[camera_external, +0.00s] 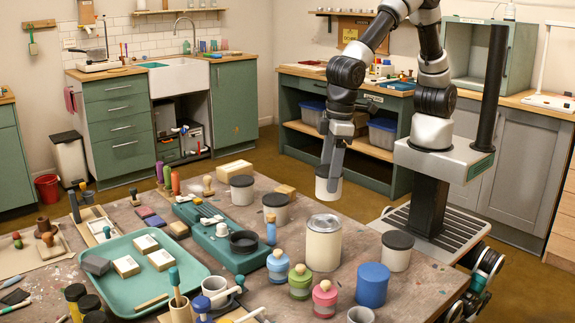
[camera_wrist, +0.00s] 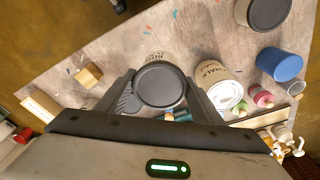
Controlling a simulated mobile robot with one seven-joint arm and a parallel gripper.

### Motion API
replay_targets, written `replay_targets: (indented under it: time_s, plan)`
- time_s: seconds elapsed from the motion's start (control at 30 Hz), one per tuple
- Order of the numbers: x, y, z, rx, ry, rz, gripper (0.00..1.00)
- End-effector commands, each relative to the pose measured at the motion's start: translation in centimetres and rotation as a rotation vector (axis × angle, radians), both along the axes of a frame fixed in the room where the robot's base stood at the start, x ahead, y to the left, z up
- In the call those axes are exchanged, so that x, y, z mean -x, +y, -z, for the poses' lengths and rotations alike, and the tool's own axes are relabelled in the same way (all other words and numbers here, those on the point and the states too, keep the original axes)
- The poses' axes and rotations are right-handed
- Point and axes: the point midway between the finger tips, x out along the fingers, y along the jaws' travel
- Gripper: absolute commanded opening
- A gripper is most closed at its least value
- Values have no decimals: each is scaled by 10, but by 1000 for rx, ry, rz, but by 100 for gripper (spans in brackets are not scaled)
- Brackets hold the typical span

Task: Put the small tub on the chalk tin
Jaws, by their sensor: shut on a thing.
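My gripper (camera_external: 329,168) is shut on a small cream tub (camera_external: 328,188) with a dark lid. It holds the tub upright in the air, above and beyond the chalk tin. In the wrist view the small tub's round lid (camera_wrist: 160,86) sits between the two fingers. The chalk tin (camera_external: 323,246) is a cream cylinder with a silver lid, standing upright on the table. In the wrist view the chalk tin (camera_wrist: 218,92) is just right of the right finger, with its CHALK label partly showing. Its lid top is bare.
Other dark-lidded tubs (camera_external: 242,190) (camera_external: 276,210) (camera_external: 397,252) stand around the tin. A blue tub (camera_external: 372,286) and green, pink and blue jars (camera_external: 300,284) stand in front. A green case (camera_external: 215,242) and teal tray (camera_external: 128,290) are at left. A wooden block (camera_wrist: 88,76) lies left of the gripper.

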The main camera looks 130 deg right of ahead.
Motion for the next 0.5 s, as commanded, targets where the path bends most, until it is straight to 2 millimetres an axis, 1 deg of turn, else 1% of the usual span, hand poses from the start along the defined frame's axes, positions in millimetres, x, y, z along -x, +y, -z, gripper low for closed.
replay_targets:
  time_s: [0.03,0.17,0.2,0.3,0.4,0.5]
  plan:
    - [-12,7,-19,0,-5,-9,31]
    - [-47,31,-53,2,-5,-35,31]
    - [-57,39,-62,2,-3,-42,31]
    - [-81,60,-84,3,-3,-62,31]
    - [-97,78,-100,1,-3,-78,31]
    - [-107,90,-107,1,-1,-87,31]
